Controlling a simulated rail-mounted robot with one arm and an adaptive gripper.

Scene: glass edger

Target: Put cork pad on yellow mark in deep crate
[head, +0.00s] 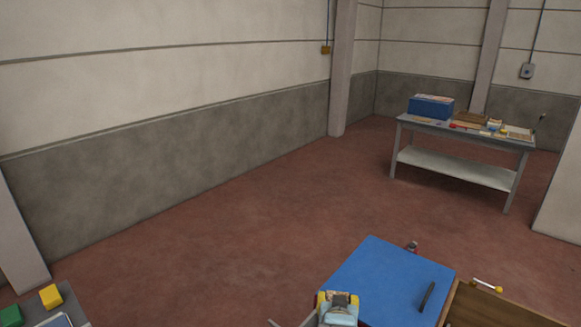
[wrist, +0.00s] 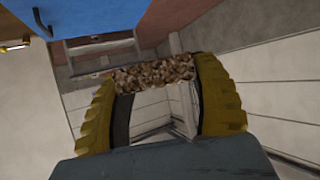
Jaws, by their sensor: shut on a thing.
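My gripper (wrist: 158,95) has yellow ribbed fingers, and they are shut on the cork pad (wrist: 155,73), a speckled brown block between the fingertips in the wrist view. In the head view my gripper (head: 338,297) shows at the bottom, in front of the left part of a blue surface (head: 380,270). The pad is held up, with wall and floor behind it in the wrist view. A brown, crate-like thing (head: 500,308) is cut off at the lower right of the head view. I cannot tell whether it is the deep crate. No yellow mark can be made out.
A white-and-yellow item (head: 487,285) is by the brown thing. A far table (head: 412,127) bears a blue box (head: 431,106) and small items. Yellow (head: 50,295) and green (head: 11,315) blocks are at lower left.

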